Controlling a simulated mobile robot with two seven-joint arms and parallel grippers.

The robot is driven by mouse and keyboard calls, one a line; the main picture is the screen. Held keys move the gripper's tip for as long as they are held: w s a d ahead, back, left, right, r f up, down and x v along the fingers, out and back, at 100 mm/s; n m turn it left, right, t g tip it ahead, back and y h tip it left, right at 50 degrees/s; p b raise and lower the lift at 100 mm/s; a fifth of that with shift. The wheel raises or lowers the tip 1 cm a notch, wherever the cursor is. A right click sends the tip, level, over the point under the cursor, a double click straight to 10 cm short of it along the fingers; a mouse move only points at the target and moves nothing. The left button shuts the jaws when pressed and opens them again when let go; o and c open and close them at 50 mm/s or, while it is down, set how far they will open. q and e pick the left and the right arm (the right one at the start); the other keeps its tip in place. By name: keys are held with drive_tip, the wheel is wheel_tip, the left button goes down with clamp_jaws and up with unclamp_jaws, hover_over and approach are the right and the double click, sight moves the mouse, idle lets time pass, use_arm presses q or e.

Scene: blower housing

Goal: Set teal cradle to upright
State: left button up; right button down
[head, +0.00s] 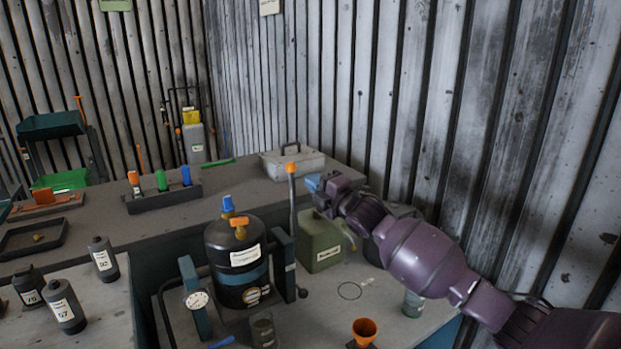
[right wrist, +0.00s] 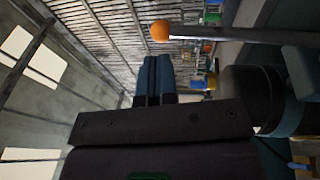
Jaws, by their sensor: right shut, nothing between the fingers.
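The teal cradle (head: 283,252) has teal side posts on either side of a black drum (head: 237,262), which stands about upright in the head view. A long lever with an orange ball knob (head: 291,168) rises beside its right post. The knob also shows in the right wrist view (right wrist: 160,31). A round white dial (head: 197,299) sits at the left post. My right gripper (head: 313,183), with blue fingers, is just right of the knob in the head view. Its fingers are shut and empty in the right wrist view (right wrist: 154,78). I cannot tell whether they touch the lever. My left gripper is out of view.
A green can (head: 320,243) stands behind the cradle on the right. An orange funnel (head: 364,328) and a glass jar (head: 262,330) are at the front. Several dark bottles (head: 66,308) stand on the left bench. A grey metal box (head: 292,163) lies on the rear bench.

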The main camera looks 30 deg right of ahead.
drive_tip(key=v, duration=0.9)
drive_tip(key=shift+f+p, duration=0.35)
drive_tip(key=shift+f, duration=0.05)
drive_tip(key=s+a+f+m+g+h, duration=0.1)
drive_tip(key=s+a+f+m+g, duration=0.15)
drive_tip(key=s+f+m, duration=0.4)
drive_tip(key=s+a+f+m+g+h, duration=0.1)
drive_tip(key=s+a+f+m, duration=0.3)
drive_tip(key=f+m, duration=0.5)
drive_tip(key=s+a+f+m+g+h, duration=0.1)
drive_tip(key=s+a+f+m+g, duration=0.1)
drive_tip(key=s+f, duration=0.7)
drive_tip(key=s+a+f+m+g+h, duration=0.1)
drive_tip(key=s+a+f+m+g, duration=0.1)
drive_tip(key=s+f, duration=0.6)
drive_tip(key=s+a+g, duration=0.1)
drive_tip(key=s, duration=0.3)
drive_tip(key=shift+s+f, duration=0.4)
